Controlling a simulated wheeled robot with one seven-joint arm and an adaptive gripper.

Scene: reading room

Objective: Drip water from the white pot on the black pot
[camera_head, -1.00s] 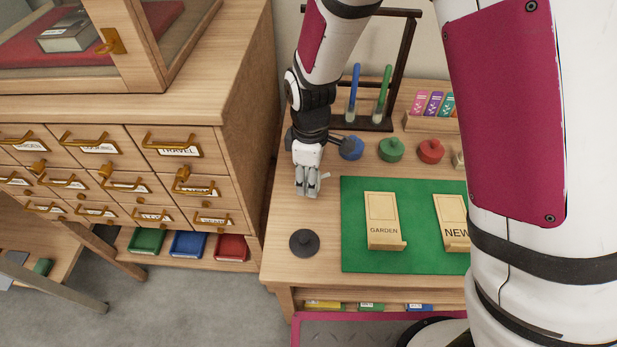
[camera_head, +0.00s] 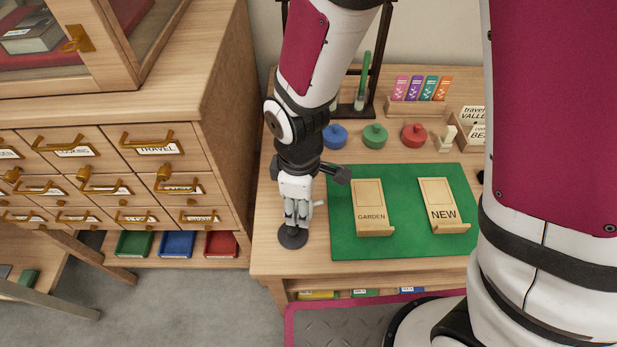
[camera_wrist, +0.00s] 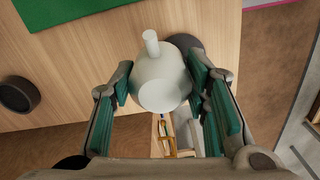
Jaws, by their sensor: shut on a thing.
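My gripper (camera_head: 297,222) hangs pointing down over the front left of the table. In the wrist view its green-padded fingers (camera_wrist: 165,98) are shut on the white pot (camera_wrist: 160,82), a rounded body with a short spout toward the top of the picture. In the head view the fingers mostly hide the pot. The black pot (camera_head: 293,238), low and round, stands on the table just below the fingers. In the wrist view the black pot (camera_wrist: 187,42) shows partly behind the white pot. I cannot tell the gap between them. No water is visible.
A green mat (camera_head: 400,246) with two wooden stands lies to the right. Blue (camera_head: 335,136), green (camera_head: 375,136) and red (camera_head: 414,135) round pots stand behind. The drawer cabinet (camera_head: 165,140) is close on the left. A dark round thing (camera_wrist: 18,94) shows in the wrist view.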

